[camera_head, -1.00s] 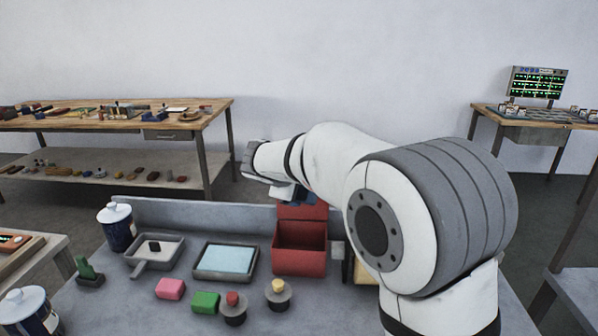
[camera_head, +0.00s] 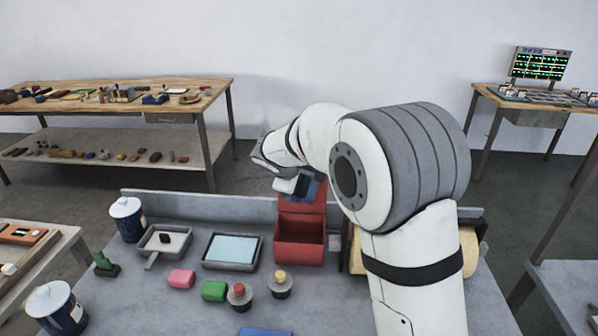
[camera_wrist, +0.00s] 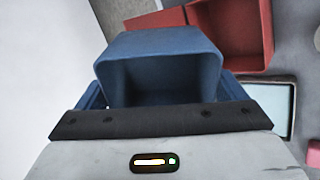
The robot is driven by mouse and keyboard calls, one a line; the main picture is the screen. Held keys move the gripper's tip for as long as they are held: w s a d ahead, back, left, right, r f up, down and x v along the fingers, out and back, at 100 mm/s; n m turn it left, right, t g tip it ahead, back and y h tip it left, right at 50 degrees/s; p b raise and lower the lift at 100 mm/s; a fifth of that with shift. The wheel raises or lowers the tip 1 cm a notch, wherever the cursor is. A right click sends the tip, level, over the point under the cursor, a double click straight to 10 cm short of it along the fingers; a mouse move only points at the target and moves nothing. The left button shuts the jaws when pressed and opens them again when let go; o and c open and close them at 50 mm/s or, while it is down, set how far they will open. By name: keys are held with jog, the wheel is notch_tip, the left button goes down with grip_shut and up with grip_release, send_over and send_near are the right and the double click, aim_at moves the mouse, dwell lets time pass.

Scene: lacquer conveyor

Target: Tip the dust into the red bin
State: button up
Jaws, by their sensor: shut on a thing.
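My gripper (camera_head: 299,187) is shut on a blue open-topped container (camera_wrist: 160,47), which also shows in the head view (camera_head: 312,188). The container is tilted; in the wrist view its mouth faces the camera and its inside looks dark. I see no dust. The red bin (camera_head: 299,252) stands on the grey bench below my gripper, its raised red back panel (camera_head: 303,206) just under the container. In the wrist view the open red bin (camera_wrist: 267,35) lies beyond the container, at the upper right. The container is apart from the bin's floor; whether it touches the back panel I cannot tell.
A grey tray with a pale blue pad (camera_head: 231,250) and a small handled pan (camera_head: 164,241) are left of the bin. Pink (camera_head: 181,279) and green blocks (camera_head: 214,291), two knobbed pieces (camera_head: 280,284) and lidded jars (camera_head: 127,219) stand around. A low wall (camera_head: 220,207) edges the bench's back.

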jog(key=shift+w+d+r+g+y+p, duration=0.25)
jog(key=shift+g+p, duration=0.45)
jog(key=shift+p, duration=2.2)
jog(key=shift+a+r+g+y+p, duration=0.2)
jog(key=shift+r+g+p, duration=0.4)
jog(key=shift+p, duration=2.3)
jog(key=shift+w+d+f+g, duration=0.1)
jog(key=shift+f+g, duration=0.2)
jog(key=shift+g+y, duration=0.25)
jog(key=shift+g, duration=0.05)
jog(key=g, duration=0.1)
jog(key=g+y, duration=0.1)
jog(key=r+g, duration=0.1)
jog(key=shift+w+d, duration=0.1)
jog(key=shift+w, duration=0.2)
jog(key=shift+r+g+y, duration=0.1)
jog(key=shift+g+y, duration=0.2)
jog(key=shift+g, duration=0.1)
